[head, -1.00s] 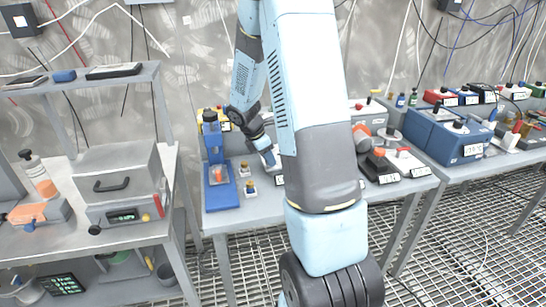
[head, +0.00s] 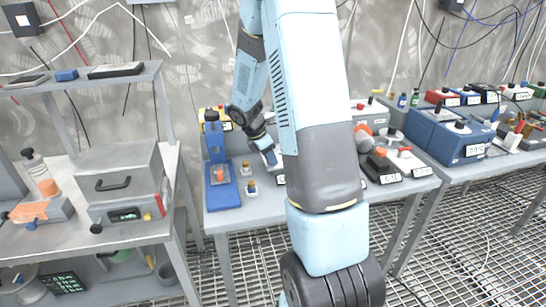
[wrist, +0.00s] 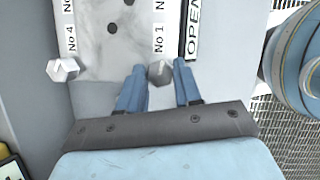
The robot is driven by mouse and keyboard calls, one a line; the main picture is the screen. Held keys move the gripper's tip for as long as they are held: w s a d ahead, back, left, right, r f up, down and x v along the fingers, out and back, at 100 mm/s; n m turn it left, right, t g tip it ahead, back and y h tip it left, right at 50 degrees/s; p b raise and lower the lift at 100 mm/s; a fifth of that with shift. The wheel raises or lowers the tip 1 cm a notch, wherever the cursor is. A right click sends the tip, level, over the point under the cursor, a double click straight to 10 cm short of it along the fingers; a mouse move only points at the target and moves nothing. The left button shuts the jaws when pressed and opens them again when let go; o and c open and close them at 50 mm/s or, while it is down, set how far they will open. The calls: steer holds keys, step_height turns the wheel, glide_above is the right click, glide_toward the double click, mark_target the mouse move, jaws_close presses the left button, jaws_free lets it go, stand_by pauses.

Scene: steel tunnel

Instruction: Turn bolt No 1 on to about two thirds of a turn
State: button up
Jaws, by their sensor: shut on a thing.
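Bolt No 1 (wrist: 159,72) is a grey bolt head in the wrist view, below the label "No 1" (wrist: 159,40). My gripper (wrist: 159,84) has its two blue fingers on either side of this bolt, shut on it. The bolt's lower part is hidden by the fingers and the gripper body. Bolt No 4 (wrist: 62,69), a pale hex head, stands to the left below its own "No 4" label (wrist: 70,38). In the head view my gripper (head: 270,158) is small at the middle table, partly hidden behind my arm, and the bolt cannot be made out.
An "OPEN" sign (wrist: 193,28) stands right of bolt No 1. In the head view a blue press-like device (head: 216,160) and two small bottles (head: 251,187) stand left of my gripper.

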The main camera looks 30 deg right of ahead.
steer(key=o, duration=1)
steer(key=shift+s+d+f, duration=0.1)
steer(key=shift+s, duration=0.25)
steer(key=shift+o, duration=0.2)
steer(key=shift+w, duration=0.1)
steer(key=shift+r, duration=0.2)
steer(key=shift+w+a+r, duration=0.15)
steer(key=shift+a+r, duration=0.05)
steer(key=shift+r, duration=0.05)
steer(key=v, duration=1.3)
steer(key=shift+f, duration=0.1)
